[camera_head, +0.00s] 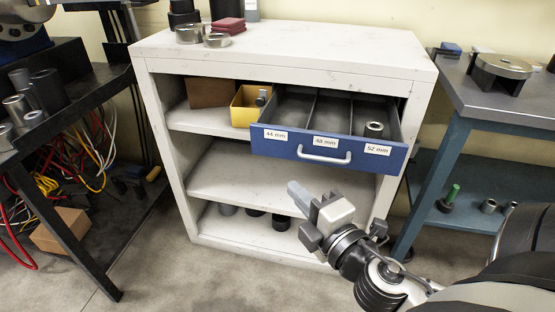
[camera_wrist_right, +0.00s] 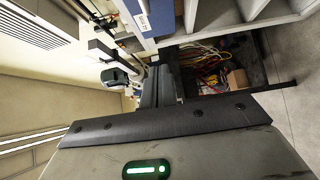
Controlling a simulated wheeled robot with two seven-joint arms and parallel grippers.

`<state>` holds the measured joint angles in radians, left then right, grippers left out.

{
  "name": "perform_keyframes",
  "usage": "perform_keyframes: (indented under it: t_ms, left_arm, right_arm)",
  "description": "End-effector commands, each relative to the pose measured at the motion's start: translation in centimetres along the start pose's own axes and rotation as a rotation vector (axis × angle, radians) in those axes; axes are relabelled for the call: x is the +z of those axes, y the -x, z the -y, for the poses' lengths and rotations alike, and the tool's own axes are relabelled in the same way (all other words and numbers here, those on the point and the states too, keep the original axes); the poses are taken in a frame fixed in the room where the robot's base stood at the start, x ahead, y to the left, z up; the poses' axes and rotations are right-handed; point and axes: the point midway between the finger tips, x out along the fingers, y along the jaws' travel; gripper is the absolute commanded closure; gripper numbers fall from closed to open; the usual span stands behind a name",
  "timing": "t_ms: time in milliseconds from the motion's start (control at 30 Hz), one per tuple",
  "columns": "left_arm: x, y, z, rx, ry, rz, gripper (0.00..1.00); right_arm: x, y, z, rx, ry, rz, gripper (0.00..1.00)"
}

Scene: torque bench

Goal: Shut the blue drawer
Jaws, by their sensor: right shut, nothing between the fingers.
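The blue drawer (camera_head: 330,148) stands pulled out of the upper right of the white cabinet in the head view. Its front has a pale handle (camera_head: 324,155) and labels 44 mm, 48 mm and 52 mm. Inside are three compartments; a metal ring (camera_head: 374,129) sits in the right one, the 52 mm one. My right gripper (camera_head: 298,194) is shut and empty, below and in front of the drawer front, apart from the handle in the picture. Part of the blue front with a label also shows sideways in the right wrist view (camera_wrist_right: 130,14). My left gripper is not in view.
The white cabinet (camera_head: 160,48) has metal rings (camera_head: 190,34) on top and a yellow bin (camera_head: 245,112) left of the drawer. A black bench (camera_head: 85,95) with cables stands left. A grey-topped bench (camera_head: 500,98) stands right. Open floor lies before the cabinet.

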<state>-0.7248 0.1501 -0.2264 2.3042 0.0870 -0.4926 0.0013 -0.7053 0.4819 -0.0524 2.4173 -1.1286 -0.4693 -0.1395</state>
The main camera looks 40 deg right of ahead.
Motion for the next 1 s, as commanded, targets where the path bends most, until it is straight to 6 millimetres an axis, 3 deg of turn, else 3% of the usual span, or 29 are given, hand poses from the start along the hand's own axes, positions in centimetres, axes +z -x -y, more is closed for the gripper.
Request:
perform_keyframes:
  t_ms: [500,700,1000]
  left_arm:
    - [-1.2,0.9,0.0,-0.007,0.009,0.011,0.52]
    - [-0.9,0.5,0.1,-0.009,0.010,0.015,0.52]
    - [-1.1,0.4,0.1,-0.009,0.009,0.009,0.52]
  right_arm:
    - [0.1,-9.6,-0.3,0.001,-0.003,0.001,1.00]
    - [2.2,-11.4,0.1,-0.004,-0.001,0.002,1.00]
    - [2.9,-12.1,0.1,-0.005,-0.005,0.002,1.00]
